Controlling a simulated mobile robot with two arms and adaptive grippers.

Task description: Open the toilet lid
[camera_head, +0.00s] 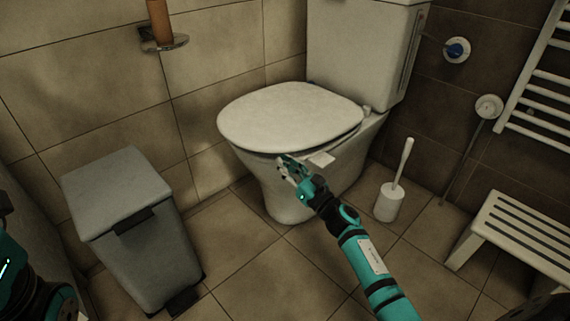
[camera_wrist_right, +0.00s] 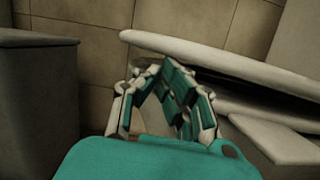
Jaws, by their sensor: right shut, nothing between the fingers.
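The toilet (camera_head: 290,185) stands against the tiled wall. Its white lid (camera_head: 290,115) is down over the bowl in the head view. My right gripper (camera_head: 284,163) is at the front edge of the lid, just below the rim. In the right wrist view my right gripper (camera_wrist_right: 152,75) has its fingertips together with nothing between them, and the lid (camera_wrist_right: 200,52) shows close behind and above them. I cannot tell whether the fingertips touch the lid. Of my left arm only a dark and teal part shows at the left edge of the head view; its gripper is not seen.
A grey pedal bin (camera_head: 135,225) stands left of the toilet. A toilet brush in a white holder (camera_head: 390,202) stands to its right. A slatted stool (camera_head: 515,235) is at the right, below a towel radiator (camera_head: 540,85). The floor in front is clear.

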